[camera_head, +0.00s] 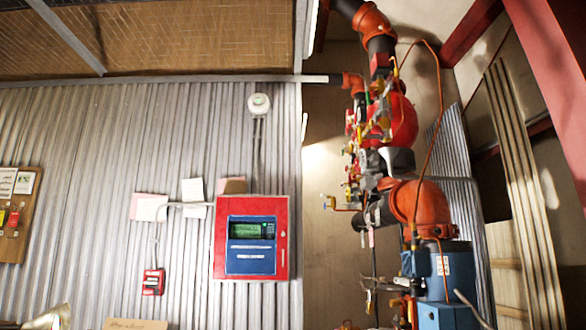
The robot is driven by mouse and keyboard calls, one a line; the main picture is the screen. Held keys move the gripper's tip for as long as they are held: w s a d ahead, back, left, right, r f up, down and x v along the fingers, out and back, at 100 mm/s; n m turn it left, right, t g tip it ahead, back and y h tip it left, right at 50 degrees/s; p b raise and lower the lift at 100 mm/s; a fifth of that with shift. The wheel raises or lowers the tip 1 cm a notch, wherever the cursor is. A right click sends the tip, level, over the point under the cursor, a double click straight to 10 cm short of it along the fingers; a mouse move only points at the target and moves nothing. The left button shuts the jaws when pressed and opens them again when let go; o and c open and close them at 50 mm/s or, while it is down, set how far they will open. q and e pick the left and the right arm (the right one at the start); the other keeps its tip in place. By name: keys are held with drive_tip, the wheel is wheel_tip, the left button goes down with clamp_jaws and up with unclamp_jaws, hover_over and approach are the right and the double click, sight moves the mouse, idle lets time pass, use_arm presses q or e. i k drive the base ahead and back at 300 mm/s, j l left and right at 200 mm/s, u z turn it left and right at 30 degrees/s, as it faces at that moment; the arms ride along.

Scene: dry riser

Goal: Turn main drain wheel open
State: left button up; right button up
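The riser assembly (392,118) of red and orange pipe fittings and dark pipe runs down the right half of the head view. Small valves and yellow and red fittings crowd its left side. An orange elbow (410,203) sits in its lower part, above a blue cylindrical body (450,270). A small brass-coloured valve (329,202) sticks out to the left. I cannot tell which part is the main drain wheel; no handwheel shows clearly. Neither of my grippers can be made out.
A red alarm panel (282,240) with a blue face hangs on the corrugated wall (100,130). A small red pull box (153,282) is left of it. A red beam (556,80) crosses the upper right. A pale shape (58,317) at the bottom left is unclear.

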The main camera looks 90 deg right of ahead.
sight(356, 165)
drive_tip(key=z, duration=1.85)
drive_tip(key=i+l+z, duration=0.1)
drive_tip(key=z, duration=0.4)
drive_tip(key=i+z, duration=0.35)
drive_tip(key=z, duration=0.15)
drive_tip(key=i+j+z, duration=0.1)
drive_tip(key=z, duration=0.35)
drive_tip(key=i+j, duration=0.1)
drive_tip(key=i, duration=0.1)
